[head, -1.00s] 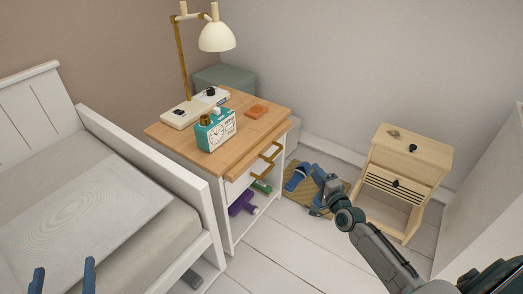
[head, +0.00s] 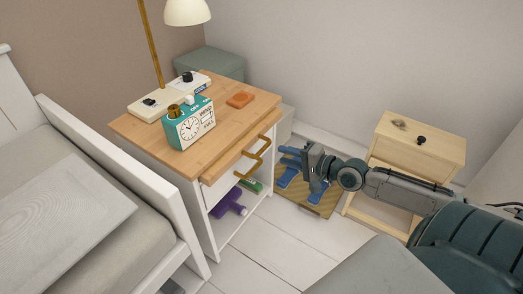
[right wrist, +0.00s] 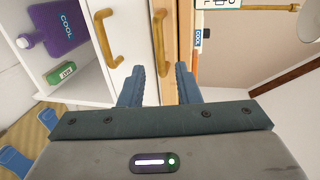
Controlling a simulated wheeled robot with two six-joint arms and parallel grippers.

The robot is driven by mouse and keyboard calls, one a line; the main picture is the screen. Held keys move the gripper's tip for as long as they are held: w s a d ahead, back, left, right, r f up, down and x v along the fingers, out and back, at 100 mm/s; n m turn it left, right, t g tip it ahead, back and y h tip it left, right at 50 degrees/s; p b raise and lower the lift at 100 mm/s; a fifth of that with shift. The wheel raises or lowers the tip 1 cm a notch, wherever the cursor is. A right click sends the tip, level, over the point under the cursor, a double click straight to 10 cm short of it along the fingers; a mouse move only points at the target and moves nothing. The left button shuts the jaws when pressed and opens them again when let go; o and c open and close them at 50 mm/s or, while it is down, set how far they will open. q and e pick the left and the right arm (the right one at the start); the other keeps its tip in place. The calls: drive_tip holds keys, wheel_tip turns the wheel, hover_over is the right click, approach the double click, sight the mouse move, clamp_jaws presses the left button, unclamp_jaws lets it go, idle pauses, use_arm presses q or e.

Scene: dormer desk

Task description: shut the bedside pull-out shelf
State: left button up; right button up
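The bedside cabinet (head: 222,228) is white with a wooden top. Its wooden pull-out shelf (head: 228,158) juts out a little under the top's front edge, with a brass handle on its front. A white drawer with another brass handle (right wrist: 108,38) lies below it. In the right wrist view the shelf front (right wrist: 170,60) runs upright beside the white drawer front. My right gripper (head: 291,163) is in front of the cabinet. Its blue fingers stand apart in the wrist view (right wrist: 158,86), empty, facing the shelf front; contact cannot be told. My left gripper is out of view.
A teal clock box (head: 190,125), a cream lamp base (head: 150,104) and an orange item (head: 240,99) are on top. A purple bottle (head: 228,202) is in the lower compartment. The bed (head: 105,180) is left; a small wooden nightstand (head: 420,145) is right.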

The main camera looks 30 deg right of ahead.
sight(263, 148)
drive_tip(key=b+x, duration=0.3)
drive_tip(key=x, duration=0.6)
clamp_jaws()
